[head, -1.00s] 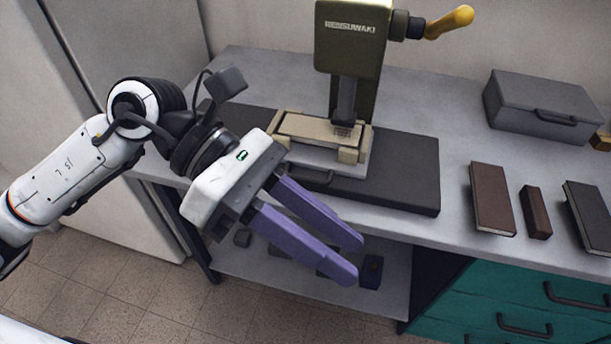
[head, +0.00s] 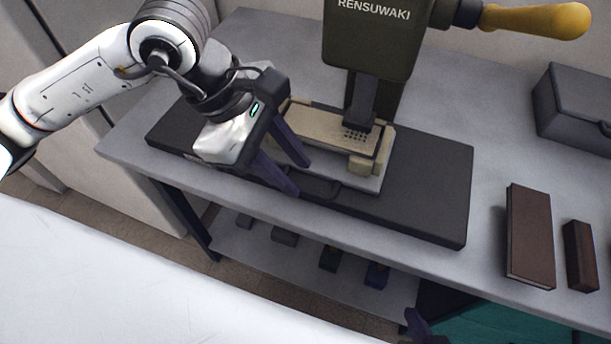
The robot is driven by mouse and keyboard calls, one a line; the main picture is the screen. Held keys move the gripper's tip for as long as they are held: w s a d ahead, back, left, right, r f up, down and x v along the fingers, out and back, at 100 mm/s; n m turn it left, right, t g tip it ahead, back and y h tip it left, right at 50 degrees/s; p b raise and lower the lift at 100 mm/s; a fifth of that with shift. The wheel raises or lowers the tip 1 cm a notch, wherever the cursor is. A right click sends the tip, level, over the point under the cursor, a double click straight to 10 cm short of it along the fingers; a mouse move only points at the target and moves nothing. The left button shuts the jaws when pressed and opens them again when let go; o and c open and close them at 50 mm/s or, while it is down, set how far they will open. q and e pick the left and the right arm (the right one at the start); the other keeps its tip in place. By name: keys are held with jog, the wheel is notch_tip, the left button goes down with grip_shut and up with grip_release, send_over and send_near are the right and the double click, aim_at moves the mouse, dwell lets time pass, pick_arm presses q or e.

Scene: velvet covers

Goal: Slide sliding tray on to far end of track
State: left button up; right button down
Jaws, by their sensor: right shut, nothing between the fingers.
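The sliding tray (head: 368,182) is a pale grey plate with a beige holder (head: 330,128) on it and a dark handle (head: 326,190) at its front. It sits mid-length on the long dark track base (head: 425,205), under the head of the press (head: 380,45). My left gripper (head: 300,177) is open, its two purple fingers apart, pointing down and right. Its tips are at the tray's front left, close beside the handle; I cannot tell whether they touch. My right gripper (head: 418,325) shows only as purple tips at the bottom edge, shut and empty, away from the tray.
The press has a yellow lever (head: 535,20) at the upper right. A brown book-like block (head: 530,235), a smaller brown block (head: 580,255) and a grey case (head: 575,110) stand on the grey table (head: 300,215). Several small dark blocks lie on the lower shelf (head: 270,262).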

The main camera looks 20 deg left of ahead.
aim_at(312, 191)
pick_arm(q)
jog(key=x, duration=0.5)
jog(key=shift+w+r, duration=0.1)
grip_shut()
